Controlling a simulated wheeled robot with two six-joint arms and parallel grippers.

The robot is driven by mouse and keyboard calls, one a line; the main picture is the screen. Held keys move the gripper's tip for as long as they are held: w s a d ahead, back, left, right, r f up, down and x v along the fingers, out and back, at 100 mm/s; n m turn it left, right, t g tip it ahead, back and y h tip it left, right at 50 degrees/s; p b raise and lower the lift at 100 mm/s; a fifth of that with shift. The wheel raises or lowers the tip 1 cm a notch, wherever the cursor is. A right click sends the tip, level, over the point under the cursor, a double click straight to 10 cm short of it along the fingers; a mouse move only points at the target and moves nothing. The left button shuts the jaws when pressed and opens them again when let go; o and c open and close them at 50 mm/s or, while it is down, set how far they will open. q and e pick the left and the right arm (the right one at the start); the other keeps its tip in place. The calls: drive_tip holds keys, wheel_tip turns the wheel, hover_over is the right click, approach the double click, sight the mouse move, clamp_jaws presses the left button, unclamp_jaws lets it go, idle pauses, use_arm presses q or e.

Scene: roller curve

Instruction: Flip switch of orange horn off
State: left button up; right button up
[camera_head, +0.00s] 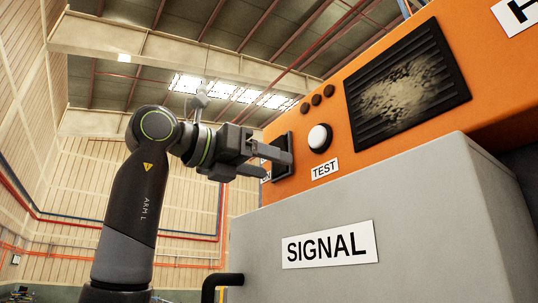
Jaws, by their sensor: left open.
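The orange horn box (350,150) fills the upper right, above a grey cabinet with a SIGNAL label. A dark switch plate (283,158) sits on its front face near the left edge, with a small label partly hidden beneath it. My left gripper (278,162) is open, its two fingers pointing right, at the switch plate. The fingers cover much of the plate, so the switch lever and its position are hidden. I cannot tell whether the fingers touch it. My right gripper is not in view.
A round white button (319,138) with a TEST label (325,169) is right of the switch. A dark grille (408,85) and small dark knobs (317,99) are above. The grey SIGNAL cabinet (400,200) stands below. A dark pipe (220,284) is at lower left.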

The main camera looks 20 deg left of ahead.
use_arm(q)
drive_tip(key=shift+w+d, duration=0.3)
drive_tip(key=shift+w, duration=0.1)
drive_tip(key=c, duration=1)
drive_tip(key=shift+s+a+r+g+y, duration=0.1)
drive_tip(key=shift+s+r+g+y, duration=0.05)
drive_tip(key=shift+r+g+y, duration=0.2)
drive_tip(key=shift+s+r+g+y, duration=0.15)
drive_tip(key=shift+g+y, duration=0.3)
drive_tip(key=shift+g, duration=0.3)
drive_tip(key=o, duration=1)
drive_tip(key=shift+a, duration=0.1)
